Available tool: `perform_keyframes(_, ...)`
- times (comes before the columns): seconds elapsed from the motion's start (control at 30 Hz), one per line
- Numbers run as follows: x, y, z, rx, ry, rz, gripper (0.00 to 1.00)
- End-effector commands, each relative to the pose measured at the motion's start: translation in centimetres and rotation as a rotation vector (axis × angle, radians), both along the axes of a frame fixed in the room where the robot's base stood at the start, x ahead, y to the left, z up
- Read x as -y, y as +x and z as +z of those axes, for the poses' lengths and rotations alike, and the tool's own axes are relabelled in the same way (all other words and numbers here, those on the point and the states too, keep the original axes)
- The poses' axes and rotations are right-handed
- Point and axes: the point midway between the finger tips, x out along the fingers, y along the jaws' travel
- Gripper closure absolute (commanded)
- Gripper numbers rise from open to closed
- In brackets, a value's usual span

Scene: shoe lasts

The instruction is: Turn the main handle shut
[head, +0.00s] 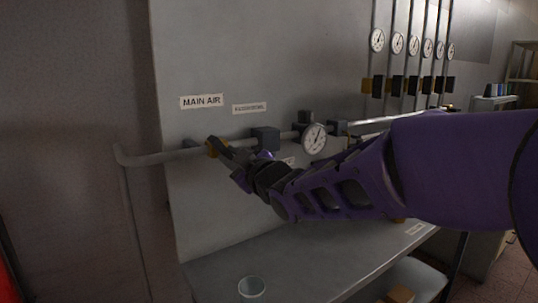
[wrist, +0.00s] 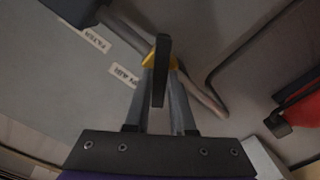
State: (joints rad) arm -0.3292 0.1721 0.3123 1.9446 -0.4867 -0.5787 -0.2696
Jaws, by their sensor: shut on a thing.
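The main handle is a dark, flat bar (wrist: 161,72) on a yellow valve body (wrist: 149,60), seen in the wrist view. In the head view the yellow valve (head: 212,147) sits on the grey pipe under the "MAIN AIR" label (head: 202,101). My gripper (head: 226,152) reaches it from the right and is shut on the handle. In the wrist view the bar lies between the two fingers of my gripper (wrist: 161,80). My gripper and the small scale hide part of the handle in the head view, so its exact angle to the pipe is hard to tell there.
The pipe (head: 150,159) runs along the grey panel to a dark block (head: 266,139) and a round gauge (head: 314,138). Several smaller gauges hang on vertical pipes at the right. The space left of the valve is clear.

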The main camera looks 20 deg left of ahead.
Motion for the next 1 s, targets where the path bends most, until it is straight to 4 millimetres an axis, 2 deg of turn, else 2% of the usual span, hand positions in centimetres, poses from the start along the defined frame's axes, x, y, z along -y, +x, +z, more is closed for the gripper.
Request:
perform_keyframes(0.5,0.03,0.04,0.17,-0.351,0.282,-0.001,1.00)
perform_keyframes(1.0,0.00,0.03,0.10,-0.498,0.400,0.000,1.00)
